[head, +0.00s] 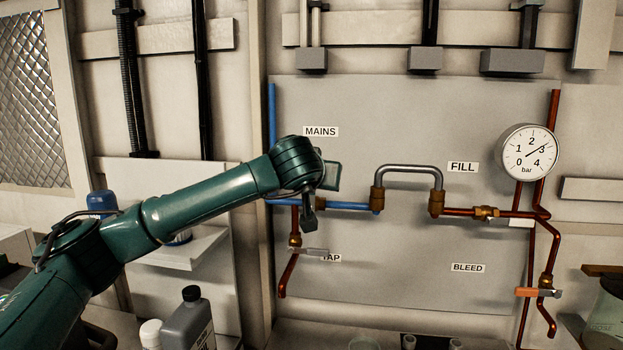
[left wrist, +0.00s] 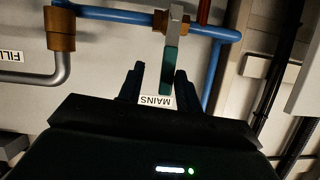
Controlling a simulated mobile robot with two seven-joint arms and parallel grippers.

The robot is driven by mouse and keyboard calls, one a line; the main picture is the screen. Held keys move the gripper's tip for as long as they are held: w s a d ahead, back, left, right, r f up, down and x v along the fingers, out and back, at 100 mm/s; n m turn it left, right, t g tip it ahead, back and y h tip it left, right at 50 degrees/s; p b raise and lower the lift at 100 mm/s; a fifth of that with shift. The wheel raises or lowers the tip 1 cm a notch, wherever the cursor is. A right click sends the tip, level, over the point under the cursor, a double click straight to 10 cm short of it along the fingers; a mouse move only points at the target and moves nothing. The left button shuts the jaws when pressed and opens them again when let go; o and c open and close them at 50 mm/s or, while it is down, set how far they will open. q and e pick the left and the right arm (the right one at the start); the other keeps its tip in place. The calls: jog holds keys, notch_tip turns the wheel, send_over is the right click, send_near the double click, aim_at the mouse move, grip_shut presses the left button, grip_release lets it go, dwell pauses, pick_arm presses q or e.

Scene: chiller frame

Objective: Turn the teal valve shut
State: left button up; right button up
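The teal valve handle (left wrist: 170,70) shows in the left wrist view on a grey lever at the blue pipe (left wrist: 120,16). It stands roughly square to the pipe, pointing toward the MAINS label (left wrist: 156,100). My left gripper (left wrist: 158,70) is open, with the handle's end between its fingers in the picture, nearer the right finger. I cannot tell whether they touch. In the head view my left arm hides the valve in front of the blue pipe (head: 348,206), below the MAINS label (head: 321,131). My right gripper is not in view.
A grey pipe loop (head: 409,168) joins brass fittings right of the arm. A brass valve (head: 486,212) and a pressure gauge (head: 529,152) are farther right. The grey-handled TAP valve (head: 308,251) sits just below my wrist. Bottles (head: 190,318) stand at lower left.

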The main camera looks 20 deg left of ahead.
pick_arm(q)
jog(key=shift+a, duration=0.1)
